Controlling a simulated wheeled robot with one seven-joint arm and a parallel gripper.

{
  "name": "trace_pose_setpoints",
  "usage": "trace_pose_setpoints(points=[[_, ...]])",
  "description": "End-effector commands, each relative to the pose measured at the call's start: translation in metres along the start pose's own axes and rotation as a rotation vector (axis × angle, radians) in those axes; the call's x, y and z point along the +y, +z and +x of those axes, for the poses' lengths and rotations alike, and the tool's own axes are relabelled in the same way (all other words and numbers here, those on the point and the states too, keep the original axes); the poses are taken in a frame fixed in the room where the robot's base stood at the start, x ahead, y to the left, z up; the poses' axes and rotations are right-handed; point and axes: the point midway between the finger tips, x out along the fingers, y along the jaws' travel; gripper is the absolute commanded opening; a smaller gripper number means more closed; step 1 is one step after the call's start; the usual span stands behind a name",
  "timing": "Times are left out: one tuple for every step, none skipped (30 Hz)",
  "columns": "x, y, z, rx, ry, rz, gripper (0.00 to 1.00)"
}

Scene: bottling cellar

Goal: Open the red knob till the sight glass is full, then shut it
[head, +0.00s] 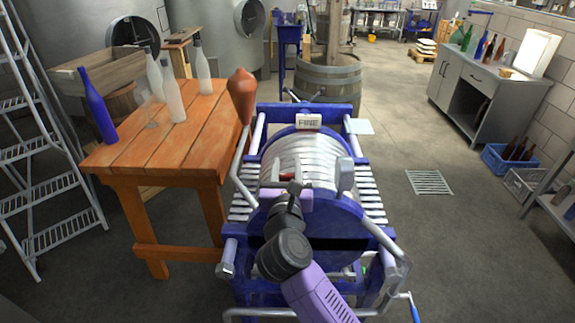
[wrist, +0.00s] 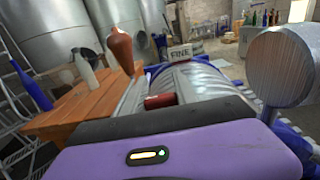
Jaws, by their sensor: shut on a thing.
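The red knob (head: 287,176) is small and sits on the near face of the filter with its ribbed silver plates (head: 300,155). In the wrist view the red knob (wrist: 160,101) shows just beyond the dark edge of my gripper. My gripper (head: 288,186) is shut on the red knob; its fingertips are mostly hidden by the wrist. A reddish-brown, pear-shaped bulb (head: 241,92) tops a pipe at the filter's left; it also shows in the wrist view (wrist: 120,50). I cannot tell whether this bulb is the sight glass, nor see any fill level.
A white FINE sign (head: 309,121) stands on the filter. An orange wooden table (head: 150,150) with several bottles is at left. The floor at right is mostly clear.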

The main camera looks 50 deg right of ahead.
Motion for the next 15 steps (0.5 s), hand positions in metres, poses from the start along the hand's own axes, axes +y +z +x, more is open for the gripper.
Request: trace_pose_setpoints(points=[[0.0005, 0.001, -0.0002, -0.002, 0.002, 0.001, 0.0], [0.0005, 0.0009, -0.0002, -0.002, 0.002, 0.0, 0.0], [0.0006, 0.0009, -0.0002, -0.002, 0.002, 0.001, 0.0], [0.0006, 0.0009, -0.0002, -0.002, 0.002, 0.0, 0.0], [0.0006, 0.0009, -0.0002, -0.002, 0.001, 0.001, 0.0], [0.0006, 0.0009, -0.0002, -0.002, 0.001, 0.0, 0.0], [0.0006, 0.0009, -0.0002, -0.002, 0.001, 0.001, 0.0], [0.0006, 0.0009, -0.0002, -0.002, 0.001, 0.0, 0.38], [0.0005, 0.0008, -0.0002, -0.002, 0.001, 0.0, 0.46], [0.0005, 0.0008, -0.0002, -0.002, 0.001, 0.0, 0.52], [0.0005, 0.0007, -0.0002, -0.002, 0.001, 0.0, 0.56], [0.0004, 0.0006, -0.0001, -0.001, 0.001, 0.0, 0.56], [0.0004, 0.0005, -0.0001, -0.001, 0.001, 0.0, 0.56], [0.0004, 0.0005, -0.0001, -0.001, 0.0, 0.0, 0.56], [0.0003, 0.0004, -0.0001, -0.001, 0.0, 0.0, 0.56]])
